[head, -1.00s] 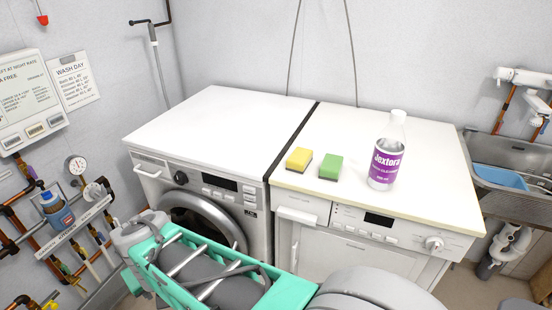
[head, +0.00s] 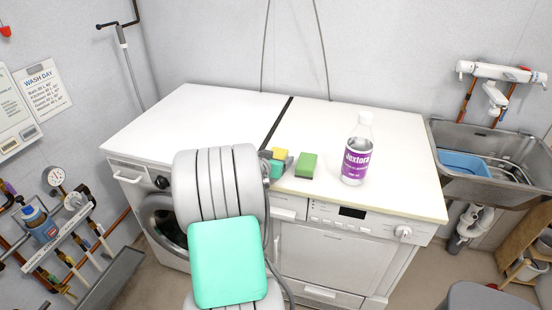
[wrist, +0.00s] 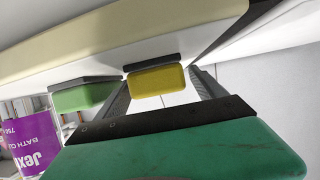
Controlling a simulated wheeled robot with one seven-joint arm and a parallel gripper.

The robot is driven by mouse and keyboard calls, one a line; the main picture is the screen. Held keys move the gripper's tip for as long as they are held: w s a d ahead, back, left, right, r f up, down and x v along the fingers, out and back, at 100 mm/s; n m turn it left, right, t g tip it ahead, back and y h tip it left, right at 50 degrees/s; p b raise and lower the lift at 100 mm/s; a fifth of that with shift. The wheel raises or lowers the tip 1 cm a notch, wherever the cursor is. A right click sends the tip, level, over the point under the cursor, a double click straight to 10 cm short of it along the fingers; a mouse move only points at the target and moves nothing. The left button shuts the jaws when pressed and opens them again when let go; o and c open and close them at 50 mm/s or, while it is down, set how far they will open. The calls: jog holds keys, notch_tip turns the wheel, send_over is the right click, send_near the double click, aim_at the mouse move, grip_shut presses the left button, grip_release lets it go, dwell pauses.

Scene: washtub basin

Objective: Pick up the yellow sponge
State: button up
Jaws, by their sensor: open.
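The yellow sponge (head: 280,153) lies on the white worktop near the dark gap between the two machines, partly hidden by my arm in the head view. In the wrist view the yellow sponge (wrist: 156,82) shows its dark scouring side against the worktop. My gripper (wrist: 163,90) is open, with one dark finger on each side of the sponge's outline. I cannot tell whether the fingers touch it or how far they reach along it. In the head view my gripper is mostly hidden behind my arm.
A green sponge (head: 307,165) lies just right of the yellow one; it also shows left of my gripper in the wrist view (wrist: 82,97). A bottle with a purple label (head: 357,152) stands further right. The left worktop (head: 200,105) is bare. A sink (head: 445,150) is at right.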

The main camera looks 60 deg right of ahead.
jog(key=shift+d+f, duration=0.2)
jog(key=shift+d, duration=0.2)
jog(key=shift+c, duration=0.6)
jog(key=shift+r, duration=0.1)
jog(key=c, duration=1.3)
